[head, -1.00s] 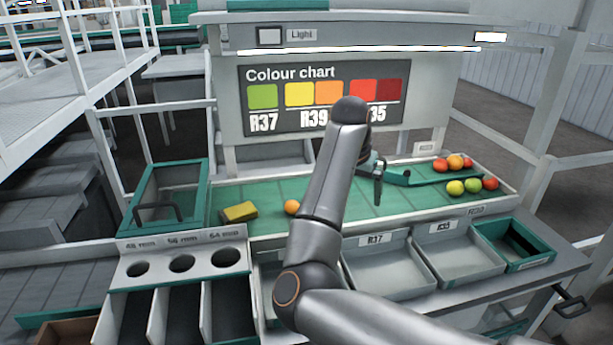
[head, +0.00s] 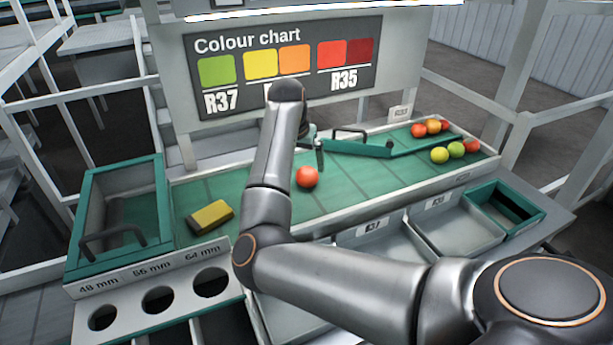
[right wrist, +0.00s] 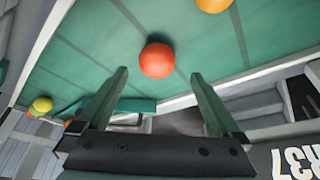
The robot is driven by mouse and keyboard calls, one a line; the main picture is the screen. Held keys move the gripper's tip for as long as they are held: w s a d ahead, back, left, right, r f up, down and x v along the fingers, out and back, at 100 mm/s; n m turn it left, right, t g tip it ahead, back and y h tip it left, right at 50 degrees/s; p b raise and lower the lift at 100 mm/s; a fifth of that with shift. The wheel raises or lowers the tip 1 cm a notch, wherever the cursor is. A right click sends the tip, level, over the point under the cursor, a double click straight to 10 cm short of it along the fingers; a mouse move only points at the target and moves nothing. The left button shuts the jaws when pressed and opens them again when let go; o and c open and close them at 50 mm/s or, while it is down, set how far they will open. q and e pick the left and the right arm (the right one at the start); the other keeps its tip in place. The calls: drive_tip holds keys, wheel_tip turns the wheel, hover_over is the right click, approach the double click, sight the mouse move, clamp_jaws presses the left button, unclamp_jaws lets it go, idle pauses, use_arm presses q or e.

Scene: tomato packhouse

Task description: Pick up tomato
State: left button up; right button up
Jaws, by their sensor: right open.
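A red tomato (head: 307,176) lies alone on the green sorting surface (head: 350,190), just in front of my right gripper (head: 317,154) in the head view. In the right wrist view the red tomato (right wrist: 157,60) shows just beyond the tips of my open right gripper (right wrist: 160,76), between the two fingers' lines, with nothing held. An orange tomato (right wrist: 213,4) is cut off at the top edge of that view; my arm seems to hide it in the head view. My left gripper is not in view.
More tomatoes (head: 440,154) sit at the right end beside a green bar (head: 360,148). A yellow sponge-like block (head: 211,216) lies at left, near a green-framed bin (head: 122,252). Sizing holes (head: 158,299) and grey trays (head: 455,235) line the front.

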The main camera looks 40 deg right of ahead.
sight(306, 173)
drive_tip(key=shift+s+x, duration=0.15)
drive_tip(key=shift+x, duration=1.35)
drive_tip(key=shift+s+x, duration=0.1)
drive_tip(key=shift+x, duration=1.4)
drive_tip(key=c, duration=0.9)
